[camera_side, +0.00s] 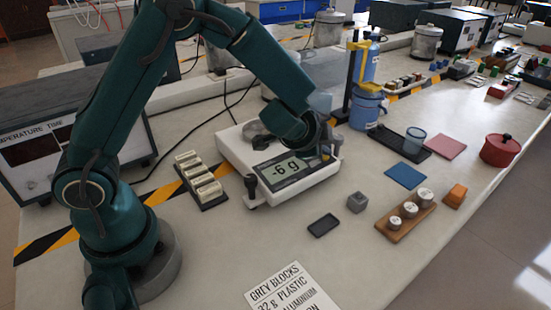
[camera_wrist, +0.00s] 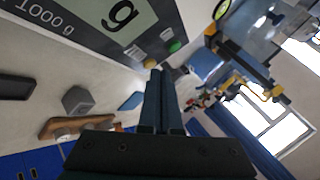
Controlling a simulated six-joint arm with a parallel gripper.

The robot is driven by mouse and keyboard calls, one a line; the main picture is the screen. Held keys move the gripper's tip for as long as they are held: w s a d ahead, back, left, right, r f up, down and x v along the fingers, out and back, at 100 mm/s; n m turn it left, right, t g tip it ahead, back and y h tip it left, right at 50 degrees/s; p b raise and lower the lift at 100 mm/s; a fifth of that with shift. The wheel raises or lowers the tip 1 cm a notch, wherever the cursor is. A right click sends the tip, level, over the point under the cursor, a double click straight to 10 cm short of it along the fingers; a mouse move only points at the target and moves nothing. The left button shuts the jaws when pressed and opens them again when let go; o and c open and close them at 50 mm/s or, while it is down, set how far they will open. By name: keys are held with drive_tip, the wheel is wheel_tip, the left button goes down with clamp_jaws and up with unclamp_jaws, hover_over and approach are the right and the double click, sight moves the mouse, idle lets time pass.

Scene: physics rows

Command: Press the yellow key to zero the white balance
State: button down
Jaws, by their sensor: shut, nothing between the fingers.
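The white balance (camera_side: 235,152) stands on the bench in front of my arm, with its display (camera_side: 284,170) reading -6 g. A round metal pan sits on its top. In the wrist view the balance's dark front panel (camera_wrist: 85,25) fills the upper left. The yellow key (camera_wrist: 150,63) shows at the panel's edge, close to a green key (camera_wrist: 175,46). My gripper (camera_wrist: 158,73) is shut and empty, its tips right beside the yellow key; I cannot tell if they touch. In the side view my gripper (camera_side: 326,152) is at the panel's right end and hides the keys.
A grey block (camera_side: 357,202) and a small black tray (camera_side: 323,225) lie in front of the balance. A wooden rack with weights (camera_side: 405,218) is to the right. A rack of pale blocks (camera_side: 200,180) is left.

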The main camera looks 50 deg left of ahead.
drive_tip(key=shift+a+f, duration=0.1)
drive_tip(key=shift+f, duration=0.25)
drive_tip(key=shift+r, duration=0.1)
idle(0.4)
drive_tip(key=shift+d+r, duration=0.2)
drive_tip(key=shift+r, duration=0.5)
drive_tip(key=shift+d+r, duration=0.25)
drive_tip(key=shift+r, duration=1)
drive_tip(key=shift+d+r, duration=0.2)
drive_tip(key=shift+r, duration=1)
